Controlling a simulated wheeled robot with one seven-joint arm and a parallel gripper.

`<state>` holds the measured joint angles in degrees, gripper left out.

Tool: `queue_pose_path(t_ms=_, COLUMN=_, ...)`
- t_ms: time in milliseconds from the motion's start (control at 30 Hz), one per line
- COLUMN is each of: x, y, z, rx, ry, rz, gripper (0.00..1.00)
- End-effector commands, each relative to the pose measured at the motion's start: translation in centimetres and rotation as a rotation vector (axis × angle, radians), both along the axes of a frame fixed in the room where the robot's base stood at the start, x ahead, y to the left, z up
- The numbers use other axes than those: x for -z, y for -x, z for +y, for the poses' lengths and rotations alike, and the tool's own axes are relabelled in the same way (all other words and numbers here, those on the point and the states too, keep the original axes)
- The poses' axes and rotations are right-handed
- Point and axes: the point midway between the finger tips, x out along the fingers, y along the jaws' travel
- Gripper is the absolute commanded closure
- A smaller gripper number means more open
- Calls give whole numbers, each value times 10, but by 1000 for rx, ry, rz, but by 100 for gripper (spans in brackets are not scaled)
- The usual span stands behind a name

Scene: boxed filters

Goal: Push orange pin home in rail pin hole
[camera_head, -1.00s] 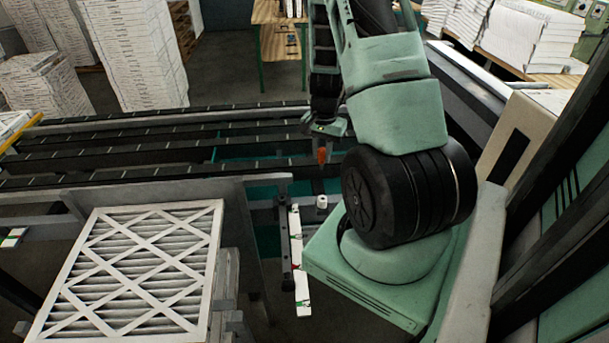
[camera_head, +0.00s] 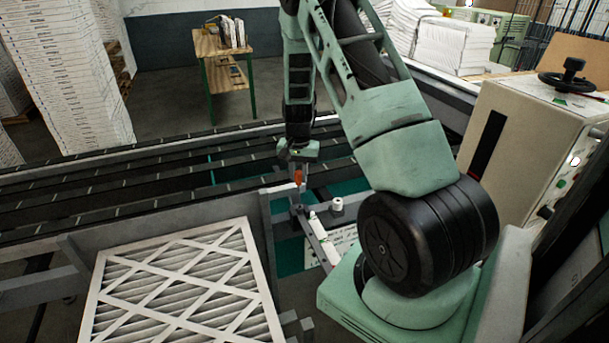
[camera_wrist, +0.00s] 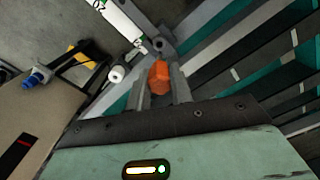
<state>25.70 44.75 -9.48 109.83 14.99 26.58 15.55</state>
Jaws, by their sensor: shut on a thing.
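My gripper (camera_head: 298,166) is shut on the orange pin (camera_head: 298,178) and points down at the near side of the conveyor. In the wrist view the pin's orange head (camera_wrist: 159,76) sits between the two grey fingers. The narrow rail (camera_head: 322,240), with a white labelled strip, runs toward the camera below the gripper. The pin appears just above the rail's far end. In the wrist view a grey bracket (camera_wrist: 164,42) at the rail's end lies just beyond the pin. The pin hole and the pin's lower tip cannot be made out, so I cannot tell whether they touch.
A white spool-like knob (camera_head: 337,206) stands close right of the rail's end. A pleated filter (camera_head: 185,290) lies at the front left. The conveyor's dark bars (camera_head: 150,165) run behind. A beige cabinet (camera_head: 530,140) stands at the right.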

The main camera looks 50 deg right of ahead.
Motion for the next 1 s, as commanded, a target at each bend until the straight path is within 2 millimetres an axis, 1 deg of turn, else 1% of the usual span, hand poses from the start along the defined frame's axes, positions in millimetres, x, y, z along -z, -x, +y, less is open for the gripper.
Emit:
queue_pose_path(t_ms=333, x=0, y=0, z=0, rx=1, ry=0, rz=0, gripper=100)
queue_pose_path(t_ms=467, x=5, y=0, z=0, rx=1, ry=0, rz=0, gripper=100)
queue_pose_path(t_ms=667, x=19, y=0, z=0, rx=1, ry=-1, rz=0, gripper=100)
queue_pose_path(t_ms=1000, x=50, y=0, z=0, rx=1, ry=0, rz=0, gripper=100)
